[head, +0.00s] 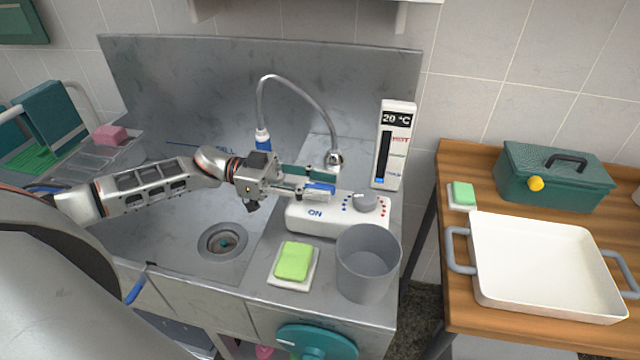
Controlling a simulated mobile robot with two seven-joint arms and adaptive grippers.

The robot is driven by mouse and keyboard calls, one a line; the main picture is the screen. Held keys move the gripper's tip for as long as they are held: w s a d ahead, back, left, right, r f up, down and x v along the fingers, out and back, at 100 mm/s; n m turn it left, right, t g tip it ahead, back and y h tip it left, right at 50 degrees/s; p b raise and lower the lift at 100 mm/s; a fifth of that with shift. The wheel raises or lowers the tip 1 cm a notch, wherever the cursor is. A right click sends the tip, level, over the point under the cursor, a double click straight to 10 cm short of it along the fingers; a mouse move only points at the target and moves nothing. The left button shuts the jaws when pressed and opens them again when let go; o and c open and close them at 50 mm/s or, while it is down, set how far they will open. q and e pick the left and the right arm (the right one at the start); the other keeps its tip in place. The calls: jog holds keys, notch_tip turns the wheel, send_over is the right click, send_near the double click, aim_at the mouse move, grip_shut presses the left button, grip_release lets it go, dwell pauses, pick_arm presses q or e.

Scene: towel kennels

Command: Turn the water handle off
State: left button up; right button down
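A white control box (300,220) marked "ON" stands on the steel counter right of the sink basin. A blue handle (320,189) is on its top left, and a grey round knob (364,200) with blue and red dots around it is on the right. My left gripper (312,182) comes in from the left at the blue handle. Its fingers look apart, one behind the handle and one at its left end; I cannot tell whether they touch it. My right gripper is not in view.
A curved tap hose (297,77) arches behind the gripper; no water stream shows. A 20 °C display (394,145) stands behind the box. A grey cup (368,262) and a green sponge (293,261) stand in front. A wooden table (452,180) holds a white tray (545,312) and teal box (553,185).

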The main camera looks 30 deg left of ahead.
pick_arm(q)
jog(key=v, duration=1.2)
jog(key=shift+f, duration=0.1)
